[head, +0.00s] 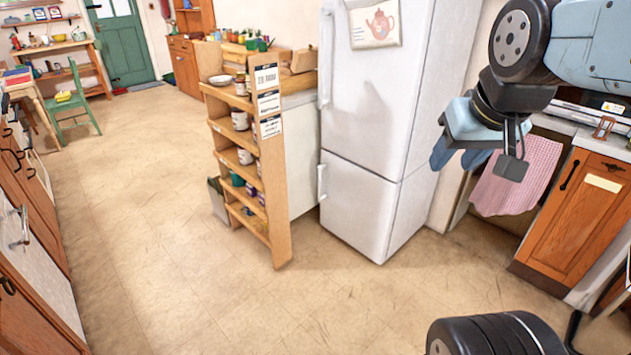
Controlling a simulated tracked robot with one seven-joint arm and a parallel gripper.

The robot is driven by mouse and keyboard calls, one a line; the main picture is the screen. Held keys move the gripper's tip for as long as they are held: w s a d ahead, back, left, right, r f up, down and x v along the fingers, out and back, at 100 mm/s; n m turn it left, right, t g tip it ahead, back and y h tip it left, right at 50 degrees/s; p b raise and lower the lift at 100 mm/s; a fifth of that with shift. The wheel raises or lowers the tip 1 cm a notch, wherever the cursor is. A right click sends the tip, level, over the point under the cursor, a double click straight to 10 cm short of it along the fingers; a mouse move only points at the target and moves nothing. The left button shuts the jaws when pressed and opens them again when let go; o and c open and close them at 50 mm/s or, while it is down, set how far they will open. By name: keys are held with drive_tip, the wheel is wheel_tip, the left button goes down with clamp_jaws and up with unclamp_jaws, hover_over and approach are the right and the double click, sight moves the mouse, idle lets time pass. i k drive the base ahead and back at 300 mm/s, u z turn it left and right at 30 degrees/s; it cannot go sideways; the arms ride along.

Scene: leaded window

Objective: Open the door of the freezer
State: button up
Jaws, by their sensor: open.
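A white two-door fridge-freezer stands right of centre in the head view. Its lower door (358,208), which looks like the freezer door, is shut. A vertical white handle (322,183) sits at that door's left edge. The taller upper door (375,105) is also shut, with its own handle (326,60) at the left and a teapot picture (376,23) on its front. My gripper (458,155) hangs from the upper right, pointing down, to the right of the fridge in the picture. It is open, empty and apart from the handles; its fingertips are small and partly unclear.
A wooden shelf unit (279,215) with mugs stands just left of the fridge, close to the handles. The tan floor (190,290) in front is clear. A pink towel (517,175) and an orange wooden cabinet (570,215) are at right. Drawers (35,265) line the left.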

sight(358, 204)
drive_tip(key=u, duration=0.5)
drive_tip(key=i, duration=1.25)
drive_tip(key=z, duration=0.85)
drive_tip(key=i, duration=0.5)
drive_tip(key=z, duration=0.05)
